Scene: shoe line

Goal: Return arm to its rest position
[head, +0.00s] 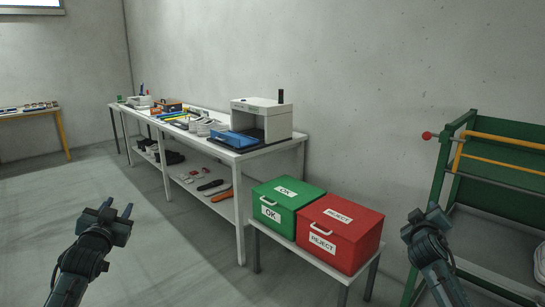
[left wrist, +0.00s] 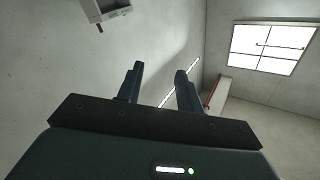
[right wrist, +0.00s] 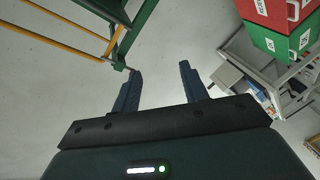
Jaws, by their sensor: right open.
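My left gripper (head: 117,211) is raised over the floor at the lower left of the head view, apart from everything. In the left wrist view its two fingers (left wrist: 158,88) stand apart with nothing between them, against wall and ceiling. My right gripper (head: 428,215) is raised at the lower right of the head view, to the right of the red box. In the right wrist view its fingers (right wrist: 157,85) are spread and empty, with only bare floor between them.
A green OK box (head: 285,200) and a red REJECT box (head: 340,228) stand on a low table. A long white bench (head: 240,158) with a white machine (head: 262,118), a blue tray (head: 233,140) and shoes runs behind. A green rack (head: 495,190) stands right. Floor at left is clear.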

